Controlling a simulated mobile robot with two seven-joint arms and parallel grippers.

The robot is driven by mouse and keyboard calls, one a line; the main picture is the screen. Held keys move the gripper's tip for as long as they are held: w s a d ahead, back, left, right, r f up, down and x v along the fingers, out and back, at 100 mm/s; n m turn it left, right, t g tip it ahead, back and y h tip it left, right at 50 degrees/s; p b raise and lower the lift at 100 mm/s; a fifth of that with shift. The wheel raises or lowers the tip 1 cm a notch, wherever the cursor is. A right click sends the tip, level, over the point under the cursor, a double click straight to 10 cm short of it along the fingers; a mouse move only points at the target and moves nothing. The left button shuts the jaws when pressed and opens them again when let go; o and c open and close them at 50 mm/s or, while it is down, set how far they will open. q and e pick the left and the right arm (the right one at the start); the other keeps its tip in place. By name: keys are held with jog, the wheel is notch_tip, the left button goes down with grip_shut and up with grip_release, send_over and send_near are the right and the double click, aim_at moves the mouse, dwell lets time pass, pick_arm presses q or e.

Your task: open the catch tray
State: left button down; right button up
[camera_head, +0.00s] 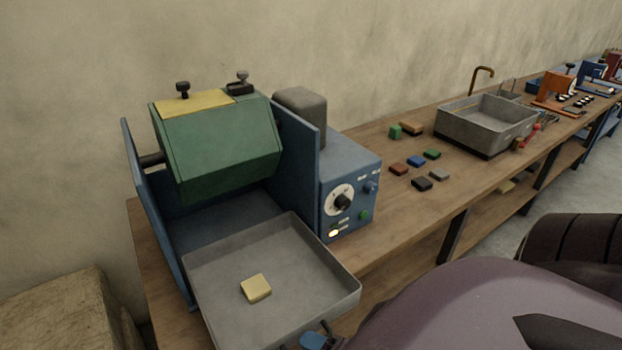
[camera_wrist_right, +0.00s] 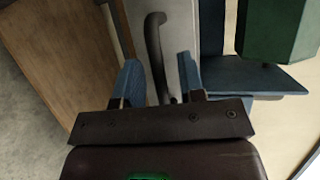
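The catch tray (camera_head: 330,264) is a shallow grey metal tray. In the head view it sticks out in front of the blue machine, below the green drum (camera_head: 218,150). A yellow block (camera_head: 256,288) lies in it. My right gripper (camera_head: 318,338) shows only in part at the tray's front, at the bottom edge. In the right wrist view, my right gripper (camera_wrist_right: 160,80) has its two blue fingers apart, with a dark curved handle (camera_wrist_right: 154,45) between them. A gap shows on both sides of the handle. The grey tray front (camera_wrist_right: 180,25) lies behind it. My left gripper is out of view.
A blue control box (camera_head: 345,190) with a dial stands right of the drum. Several small coloured blocks (camera_head: 416,161) lie on the wooden bench (camera_head: 385,215). A grey basin (camera_head: 485,125) stands farther right. A rough tan block (camera_head: 65,310) is at the lower left.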

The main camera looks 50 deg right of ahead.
jog(key=b+v, duration=0.1)
jog(key=v, duration=0.9)
jog(key=shift+s, duration=0.25)
